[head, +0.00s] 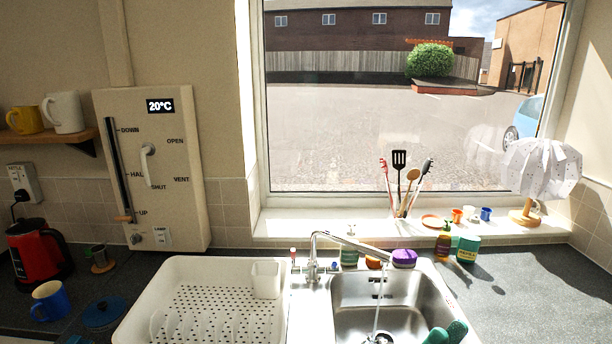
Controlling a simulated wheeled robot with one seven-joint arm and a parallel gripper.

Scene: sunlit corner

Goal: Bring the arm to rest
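My arm and my gripper do not show in the head view, so their pose and what they may hold cannot be seen. The view faces a kitchen counter (500,290) under a window. A metal sink (345,300) is set in the counter, with a tap (313,260) whose spout reaches over it. A thin stream of water seems to run from the spout into the sink. Green objects (450,332), perhaps gloves, lie at the sink's front right rim, partly cut off by the picture's edge.
A white dish rack (190,272) stands left of the sink. A red kettle (38,250) and blue mug (50,301) are at far left. The sill holds upright utensils (401,190), small cups and a white lamp (540,168). The counter at right is mostly clear.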

